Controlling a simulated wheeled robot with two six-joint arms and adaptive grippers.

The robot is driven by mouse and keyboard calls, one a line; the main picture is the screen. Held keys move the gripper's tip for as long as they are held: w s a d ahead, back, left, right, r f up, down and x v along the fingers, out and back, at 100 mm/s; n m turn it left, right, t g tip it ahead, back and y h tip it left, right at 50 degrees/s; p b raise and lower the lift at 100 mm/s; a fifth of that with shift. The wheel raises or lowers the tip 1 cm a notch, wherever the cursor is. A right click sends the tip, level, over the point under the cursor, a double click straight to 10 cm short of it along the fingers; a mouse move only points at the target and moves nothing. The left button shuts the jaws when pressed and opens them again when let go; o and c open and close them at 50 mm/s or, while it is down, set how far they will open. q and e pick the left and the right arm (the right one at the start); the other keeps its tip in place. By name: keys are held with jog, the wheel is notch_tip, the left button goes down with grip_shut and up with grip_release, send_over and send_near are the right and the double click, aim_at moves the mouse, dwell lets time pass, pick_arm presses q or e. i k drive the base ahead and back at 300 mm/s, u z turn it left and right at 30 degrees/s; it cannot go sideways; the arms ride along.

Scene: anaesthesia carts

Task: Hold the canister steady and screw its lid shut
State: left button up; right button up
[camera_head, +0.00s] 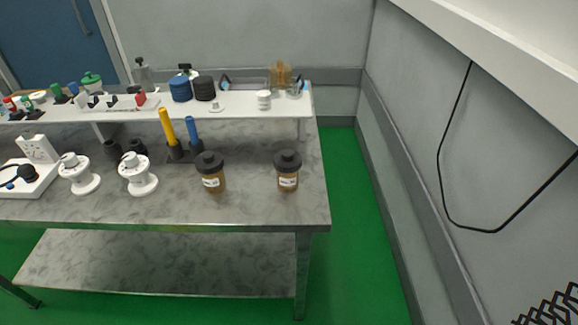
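Two brown canisters with black lids stand upright on the grey marbled table. The left canister (213,182) carries its black lid (209,159) on top, and the right canister (287,181) carries its black lid (287,159) on top. Each has a white label on its front. I cannot tell how tightly either lid sits. Neither of my grippers shows in the head view, and nothing touches the canisters.
The table (250,211) has bare room between the canisters and along its front edge. White spools (138,181) and a yellow-handled tool (167,126) stand to the left. A white raised shelf (235,105) with bottles runs behind. A wall is on the right.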

aim_at(287, 183)
jog(key=u, duration=1.75)
jog(key=i, duration=0.7)
jog(key=z, duration=1.85)
